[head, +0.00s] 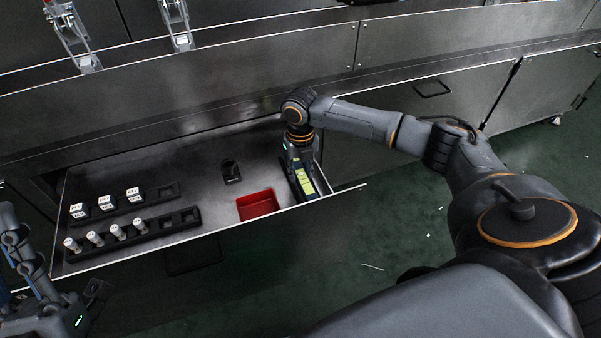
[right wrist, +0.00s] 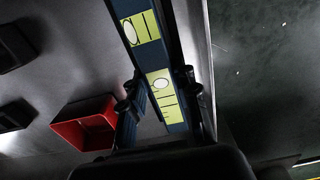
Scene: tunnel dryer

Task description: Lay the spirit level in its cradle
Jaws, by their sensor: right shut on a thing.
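The spirit level (head: 306,184) is a dark blue bar with yellow-green windows, at the right end of the open drawer. It runs lengthwise through the right wrist view (right wrist: 150,28). My right gripper (head: 297,160) is over it and shut on it, with one finger on each side in the right wrist view (right wrist: 163,95). I cannot make out the cradle apart from the level, nor whether the level touches anything below. My left gripper (head: 92,297) is at the lower left, in front of the drawer; its jaws are not clear.
A red bin (head: 258,205) sits just left of the level. A small dark holder (head: 231,172) stands behind it. Two dark racks (head: 165,190) with white blocks and pale cylinders fill the drawer's left side. The drawer's right wall (head: 345,189) is close beside the level.

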